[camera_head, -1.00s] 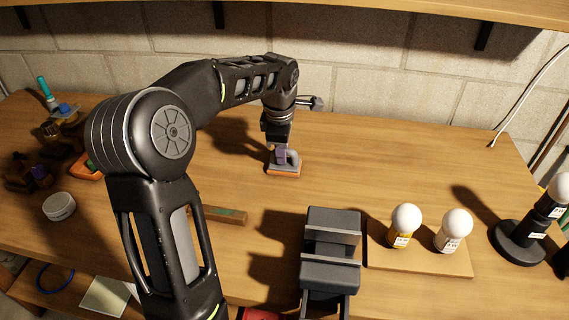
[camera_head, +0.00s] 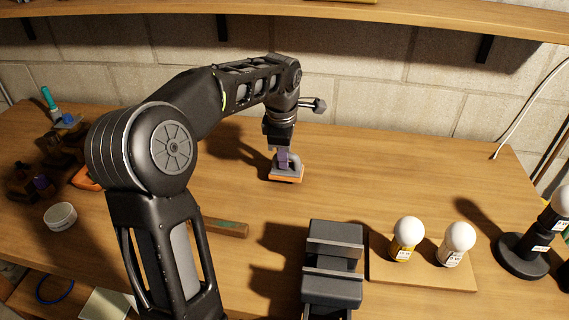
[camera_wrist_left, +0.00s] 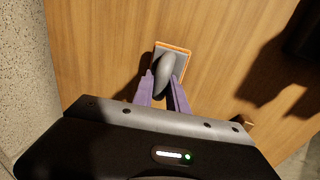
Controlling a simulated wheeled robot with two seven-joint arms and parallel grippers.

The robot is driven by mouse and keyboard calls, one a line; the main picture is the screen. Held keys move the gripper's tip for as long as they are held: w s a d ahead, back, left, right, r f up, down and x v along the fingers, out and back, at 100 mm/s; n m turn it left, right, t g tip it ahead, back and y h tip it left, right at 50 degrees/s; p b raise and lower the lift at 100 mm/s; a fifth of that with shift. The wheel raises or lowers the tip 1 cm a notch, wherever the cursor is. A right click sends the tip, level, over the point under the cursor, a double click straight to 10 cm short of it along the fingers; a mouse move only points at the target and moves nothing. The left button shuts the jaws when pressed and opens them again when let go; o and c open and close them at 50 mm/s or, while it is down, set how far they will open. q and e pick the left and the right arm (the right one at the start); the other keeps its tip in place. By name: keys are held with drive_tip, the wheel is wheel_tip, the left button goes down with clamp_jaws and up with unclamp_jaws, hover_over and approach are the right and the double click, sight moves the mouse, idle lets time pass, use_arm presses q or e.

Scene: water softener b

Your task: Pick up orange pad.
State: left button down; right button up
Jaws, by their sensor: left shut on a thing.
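The orange pad (camera_head: 287,178) is a small block with an orange base and a grey top with a curved grey handle. It is on or just above the wooden table, right of the middle of my left arm. My left gripper (camera_head: 283,160) points down at it with purple fingers shut on the grey handle. In the left wrist view the pad (camera_wrist_left: 181,51) shows its orange rim beyond the fingers of my left gripper (camera_wrist_left: 163,88). Whether its base touches the table cannot be told. My right gripper is not in view.
A dark vise (camera_head: 333,262) stands at the front middle. A wooden board (camera_head: 425,275) with two white bulbs is right of it, and a black lamp stand (camera_head: 523,255) farther right. A white round tin (camera_head: 60,216) and clutter lie at left. The table around the pad is clear.

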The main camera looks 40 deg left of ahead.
use_arm(q)
wheel_tip(320, 180, up, 8)
drive_tip(key=shift+f, duration=0.2)
idle(0.4)
drive_tip(key=c, duration=1.9)
unclamp_jaws()
clamp_jaws()
